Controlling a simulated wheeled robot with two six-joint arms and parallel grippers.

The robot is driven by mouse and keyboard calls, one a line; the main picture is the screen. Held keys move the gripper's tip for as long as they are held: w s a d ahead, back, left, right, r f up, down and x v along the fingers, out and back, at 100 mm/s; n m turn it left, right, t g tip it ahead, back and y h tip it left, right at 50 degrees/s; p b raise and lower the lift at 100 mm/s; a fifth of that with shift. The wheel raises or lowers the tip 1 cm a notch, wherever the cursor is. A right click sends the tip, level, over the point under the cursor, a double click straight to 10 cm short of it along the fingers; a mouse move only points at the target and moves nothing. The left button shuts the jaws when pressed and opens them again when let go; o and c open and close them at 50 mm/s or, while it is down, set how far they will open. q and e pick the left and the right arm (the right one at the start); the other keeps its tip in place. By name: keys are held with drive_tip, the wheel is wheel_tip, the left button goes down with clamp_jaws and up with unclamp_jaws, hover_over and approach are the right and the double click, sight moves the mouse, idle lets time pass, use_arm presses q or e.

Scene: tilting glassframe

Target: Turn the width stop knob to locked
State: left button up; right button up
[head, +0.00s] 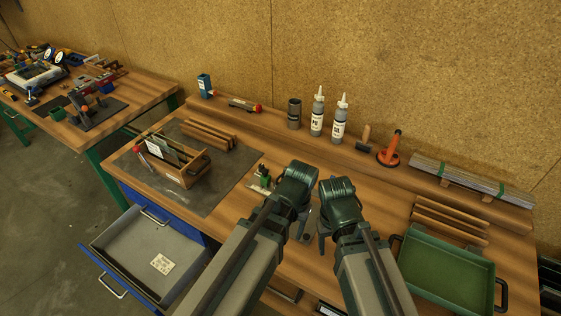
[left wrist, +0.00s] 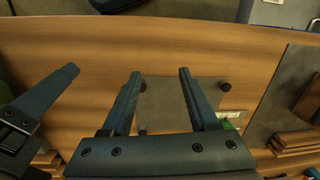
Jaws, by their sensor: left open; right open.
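I cannot make out which part is the width stop knob. In the head view my arms hide most of the plate. My left gripper (head: 302,224) is over the bench middle, pointing down; in the left wrist view its two fingers (left wrist: 160,74) are apart with nothing between them. My right gripper (head: 325,238) is close beside it on the right, also open, its fingertips partly hidden.
A wooden tool box (head: 182,170) stands on a grey mat (head: 215,190) at left. A green tray (head: 445,275) is at right. Bottles (head: 339,118) and an orange-red tool (head: 390,150) stand on the rear shelf. An open drawer (head: 130,245) juts out at front left.

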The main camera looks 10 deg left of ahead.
use_arm(q)
drive_tip(key=w+a+r+n+p, duration=0.1)
drive_tip(key=w+a+n, duration=0.15)
drive_tip(key=w, duration=0.55)
drive_tip(key=w+a+r+n+p, duration=0.1)
drive_tip(key=w+r+n, duration=0.15)
drive_tip(key=w, duration=0.45)
drive_tip(key=n+h+p, duration=0.1)
drive_tip(key=n+p, duration=0.1)
drive_tip(key=n, duration=0.6)
approach(261, 165)
use_arm(e)
wheel_tip(261, 165, up, 4)
drive_tip(key=r, duration=0.1)
use_arm(q)
drive_tip(key=shift+t, duration=0.3)
wheel_tip(261, 165, down, 9)
drive_tip(key=b, duration=1.3)
drive_tip(key=shift+s+r, duration=0.1)
drive_tip(key=shift+s, duration=0.05)
use_arm(e)
wheel_tip(261, 165, down, 14)
drive_tip(key=shift+r, duration=0.1)
use_arm(q)
clamp_jaws()
